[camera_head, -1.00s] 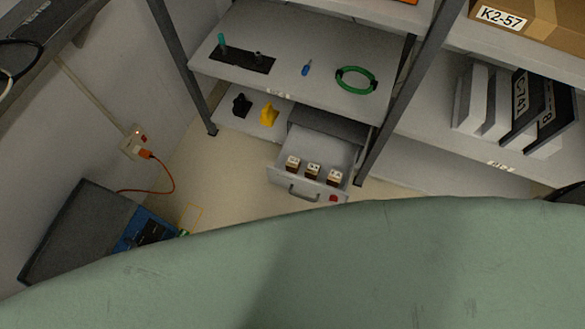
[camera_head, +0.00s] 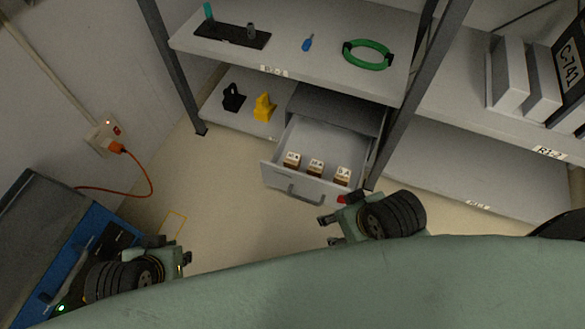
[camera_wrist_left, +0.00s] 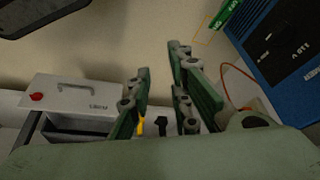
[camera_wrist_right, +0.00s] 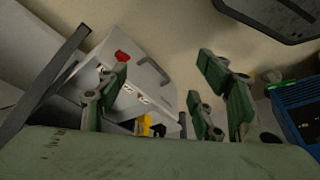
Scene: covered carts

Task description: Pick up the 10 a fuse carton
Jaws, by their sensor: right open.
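Three small brown cartons with white labelled tops stand in a row in the open grey drawer (camera_head: 285,184): a left one (camera_head: 291,161), a middle one (camera_head: 315,168) and a right one (camera_head: 342,175). The labels are too small to tell which is the 10 A fuse carton. My right gripper (camera_head: 328,230) is open and empty, in front of the drawer near its right corner. My left gripper (camera_head: 186,262) is at lower left, away from the drawer; its fingers stand apart in the left wrist view (camera_wrist_left: 158,90).
The drawer has a bar handle and a red part (camera_head: 342,198) at its front right. A rack post (camera_head: 405,110) rises to its right. A shelf (camera_head: 300,75) overhangs it from behind. A blue unit (camera_head: 75,255) stands lower left. Floor left of the drawer is clear.

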